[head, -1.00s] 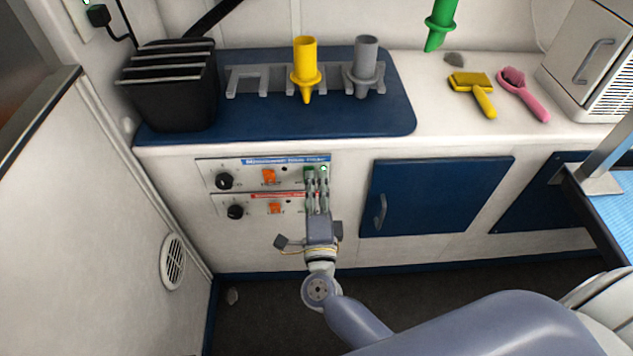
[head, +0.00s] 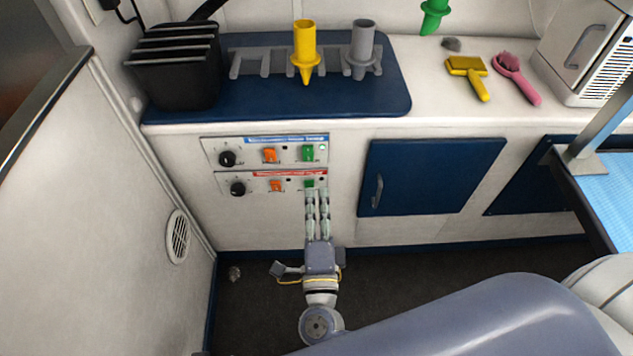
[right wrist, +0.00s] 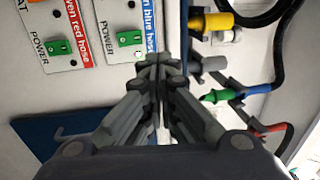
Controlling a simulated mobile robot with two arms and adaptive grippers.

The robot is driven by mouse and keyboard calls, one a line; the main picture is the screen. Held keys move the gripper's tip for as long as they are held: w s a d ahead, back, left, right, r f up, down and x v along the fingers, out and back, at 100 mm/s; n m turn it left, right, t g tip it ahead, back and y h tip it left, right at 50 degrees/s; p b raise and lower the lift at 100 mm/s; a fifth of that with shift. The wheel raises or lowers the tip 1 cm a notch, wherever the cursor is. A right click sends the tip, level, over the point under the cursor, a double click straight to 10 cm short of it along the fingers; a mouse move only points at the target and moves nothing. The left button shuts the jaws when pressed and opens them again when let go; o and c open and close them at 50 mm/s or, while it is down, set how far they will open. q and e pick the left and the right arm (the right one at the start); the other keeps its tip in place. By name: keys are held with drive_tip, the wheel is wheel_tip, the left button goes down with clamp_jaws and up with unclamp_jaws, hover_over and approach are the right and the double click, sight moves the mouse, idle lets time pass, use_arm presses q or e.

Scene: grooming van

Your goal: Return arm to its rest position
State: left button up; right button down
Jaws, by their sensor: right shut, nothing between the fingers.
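My right gripper (head: 316,193) is shut and empty. In the head view it points up at the control panels, its fingertips just below and partly over the lower panel's green switch (head: 309,184). The upper panel's green switch (head: 308,153) is clear of the fingers. In the right wrist view the shut fingers (right wrist: 160,62) reach up the middle, beside the blue-hose panel's green power switch (right wrist: 140,57). The red-hose panel's green switch (right wrist: 130,38) shows to the left. I cannot tell whether the fingertips touch the panel. My left gripper is out of view.
A blue cupboard door (head: 432,178) is right of the panels. Above on the counter are a black slatted box (head: 178,80), yellow (head: 305,45) and grey (head: 362,45) nozzles in a rack, and two brushes. A blue-topped table (head: 610,190) stands at right. Dark floor lies below.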

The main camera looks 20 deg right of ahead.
drive_tip(key=shift+s+a+r, duration=0.1)
drive_tip(key=shift+s+a, duration=0.1)
drive_tip(key=shift+s, duration=0.5)
